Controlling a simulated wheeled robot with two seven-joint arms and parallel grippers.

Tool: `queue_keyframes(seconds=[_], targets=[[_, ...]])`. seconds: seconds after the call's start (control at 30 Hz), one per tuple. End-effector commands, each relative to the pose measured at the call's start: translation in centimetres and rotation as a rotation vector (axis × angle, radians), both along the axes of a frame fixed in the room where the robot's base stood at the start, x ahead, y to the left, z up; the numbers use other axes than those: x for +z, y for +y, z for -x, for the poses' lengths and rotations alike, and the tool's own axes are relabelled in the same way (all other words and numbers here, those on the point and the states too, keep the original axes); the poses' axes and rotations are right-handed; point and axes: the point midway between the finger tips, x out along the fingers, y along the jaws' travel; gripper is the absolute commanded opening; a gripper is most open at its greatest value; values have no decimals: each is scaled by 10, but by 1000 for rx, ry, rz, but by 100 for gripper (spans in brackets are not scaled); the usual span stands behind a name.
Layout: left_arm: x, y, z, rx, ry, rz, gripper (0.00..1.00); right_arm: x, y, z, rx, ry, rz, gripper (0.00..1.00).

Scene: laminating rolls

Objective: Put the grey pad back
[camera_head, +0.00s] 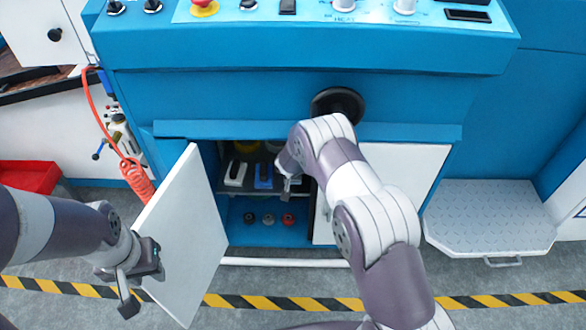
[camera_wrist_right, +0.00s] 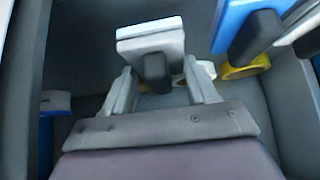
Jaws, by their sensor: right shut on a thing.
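The grey pad (camera_wrist_right: 150,38) shows in the right wrist view as a pale block with a dark handle. My right gripper (camera_wrist_right: 162,88) is shut on it, with its fingers on either side of the handle. In the head view my right gripper (camera_head: 290,180) is at the right side of the open cabinet's upper shelf, and the arm hides the pad there. I cannot tell whether the pad touches the shelf. My left gripper (camera_head: 142,284) is empty and looks open, in front of the open cabinet door (camera_head: 183,240).
A white pad (camera_head: 235,174) and a blue pad (camera_head: 263,177) stand on the shelf, left of my right gripper. Several small round knobs (camera_head: 268,219) sit on the level below. A black handwheel (camera_head: 338,104) juts out above.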

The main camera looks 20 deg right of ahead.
Motion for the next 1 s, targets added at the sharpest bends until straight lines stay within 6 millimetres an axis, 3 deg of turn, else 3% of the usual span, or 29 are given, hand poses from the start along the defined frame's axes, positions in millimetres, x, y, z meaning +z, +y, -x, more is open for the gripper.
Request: queue_keyframes(seconds=[0.1, 0.47, 0.5, 0.8, 1.0], targets=[[-15, 0, 0, 0, 0, 0, 36, -19, -1, -4, 1, 2, -1, 28], [-13, 0, 0, 0, 0, 0, 36, -18, -1, -4, 1, 1, 0, 28], [-13, 0, 0, 0, 0, 0, 36, -17, -1, -4, 1, 1, 0, 68], [-12, 0, 0, 0, 0, 0, 36, -16, -1, -4, 1, 1, 0, 68], [-2, 0, 0, 0, 0, 0, 36, 6, 3, 8, 3, 0, 1, 68]])
